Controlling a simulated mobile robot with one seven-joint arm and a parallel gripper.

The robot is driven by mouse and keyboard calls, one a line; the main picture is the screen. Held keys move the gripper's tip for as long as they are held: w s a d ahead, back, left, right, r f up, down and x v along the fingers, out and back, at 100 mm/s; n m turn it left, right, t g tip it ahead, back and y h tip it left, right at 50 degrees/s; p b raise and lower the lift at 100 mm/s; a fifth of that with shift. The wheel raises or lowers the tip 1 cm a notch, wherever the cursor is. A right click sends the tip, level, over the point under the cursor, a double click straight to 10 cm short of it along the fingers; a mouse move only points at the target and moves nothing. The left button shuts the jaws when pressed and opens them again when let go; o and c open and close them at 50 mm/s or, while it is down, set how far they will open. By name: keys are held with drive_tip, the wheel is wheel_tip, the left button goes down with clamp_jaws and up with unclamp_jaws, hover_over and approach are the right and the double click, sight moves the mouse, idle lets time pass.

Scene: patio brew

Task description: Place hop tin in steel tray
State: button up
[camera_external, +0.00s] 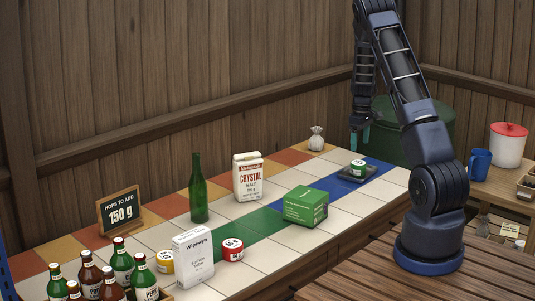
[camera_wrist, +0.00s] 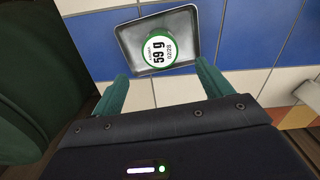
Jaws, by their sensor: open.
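A round tin with a green rim and a white "59 g" label (camera_wrist: 160,52) sits in a small steel tray (camera_wrist: 186,20) in the wrist view. In the external view the green-and-white tin (camera_external: 357,166) stands in the same tray (camera_external: 357,180) on the blue tiles. My gripper (camera_external: 360,138) is above the tray, pointing down. In the wrist view its teal fingers (camera_wrist: 162,78) are apart and empty, near the tray's lower edge. A red tin (camera_external: 232,249) and a yellow tin (camera_external: 166,261) stand nearer the front of the counter, their labels too small to read surely.
A sign (camera_external: 121,212) reads "Hops to add 150 g". Several bottles (camera_external: 122,264) fill the front left corner.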

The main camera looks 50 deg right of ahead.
drive_tip(key=s+a+r+t, duration=0.1)
drive_tip(key=s+a+r, duration=0.2)
drive_tip(key=a+r, duration=1)
drive_tip(key=s+a+r+t, duration=0.1)
drive_tip(key=s+a+r, duration=0.3)
drive_tip(key=a+r, duration=0.9)
drive_tip(key=s+a+r+m+t, duration=0.1)
drive_tip(key=s+a+r, duration=0.6)
drive_tip(key=s+a, duration=0.85)
drive_tip(key=s, duration=0.3)
drive_tip(key=s+a+t, duration=0.1)
drive_tip(key=s+a, duration=0.3)
drive_tip(key=s, duration=0.3)
drive_tip(key=shift+s+a+f+t, duration=0.3)
drive_tip(key=shift+f, duration=0.1)
